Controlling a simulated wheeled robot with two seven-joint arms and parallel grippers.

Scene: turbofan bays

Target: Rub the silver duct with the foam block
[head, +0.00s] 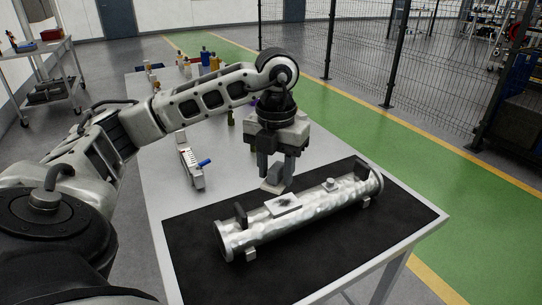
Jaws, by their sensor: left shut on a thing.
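The silver duct (307,216) lies on a black mat (200,271) at the near end of the table, running from lower left to upper right. A flat plate with a dark smudge (285,204) shows on its upper side. My left gripper (275,178) points down just behind the duct's middle. It is shut on a light grey block, which looks like the foam block (273,187). The block appears close to the duct; I cannot tell whether they touch. My right gripper is not in view.
A white rack with a blue item (203,163) stands on the grey table left of my left gripper. Several bottles (205,57) stand at the table's far end. A wire fence (360,50) stands beyond the green walkway (400,145).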

